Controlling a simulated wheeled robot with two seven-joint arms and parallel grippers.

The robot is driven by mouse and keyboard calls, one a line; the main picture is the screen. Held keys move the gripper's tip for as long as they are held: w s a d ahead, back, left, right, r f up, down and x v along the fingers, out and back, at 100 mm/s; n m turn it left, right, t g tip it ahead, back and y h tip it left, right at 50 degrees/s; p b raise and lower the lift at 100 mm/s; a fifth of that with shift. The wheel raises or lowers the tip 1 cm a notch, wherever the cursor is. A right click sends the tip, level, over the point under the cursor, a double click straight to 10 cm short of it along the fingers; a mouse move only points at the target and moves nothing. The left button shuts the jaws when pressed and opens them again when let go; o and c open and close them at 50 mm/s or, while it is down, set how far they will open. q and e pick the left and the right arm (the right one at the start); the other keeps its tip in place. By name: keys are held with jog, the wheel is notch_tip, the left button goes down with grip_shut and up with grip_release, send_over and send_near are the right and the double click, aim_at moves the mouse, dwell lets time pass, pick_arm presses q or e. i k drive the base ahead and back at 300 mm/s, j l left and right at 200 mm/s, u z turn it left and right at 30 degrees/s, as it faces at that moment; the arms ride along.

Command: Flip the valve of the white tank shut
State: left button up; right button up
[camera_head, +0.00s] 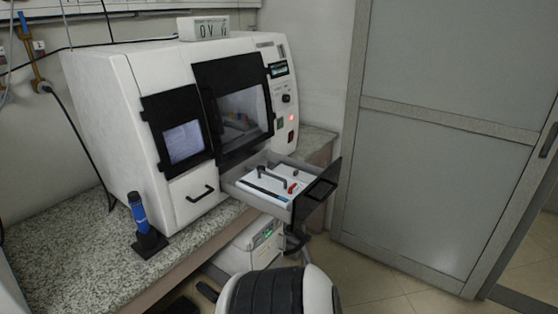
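I cannot pick out a white tank or its valve with certainty. A brass-coloured fitting (32,62) with a blue upper part (24,22) hangs on the wall at the far left, with thin hoses or cables near it. I cannot tell whether it is a valve. A white box-like unit (248,246) stands low under the counter, partly hidden by the counter and the open drawer. No valve shows on it. Neither of my grippers is in view.
A large white machine (120,105) stands on the speckled counter (75,232). Its drawer (315,190) juts out to the right, holding a white tray with small parts. A blue tool (138,212) stands upright in a black holder. A grey door (440,170) is at the right.

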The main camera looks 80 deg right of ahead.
aim_at(291, 191)
jog(key=z, duration=2.7)
jog(key=u, duration=0.15)
jog(key=i+l, duration=0.05)
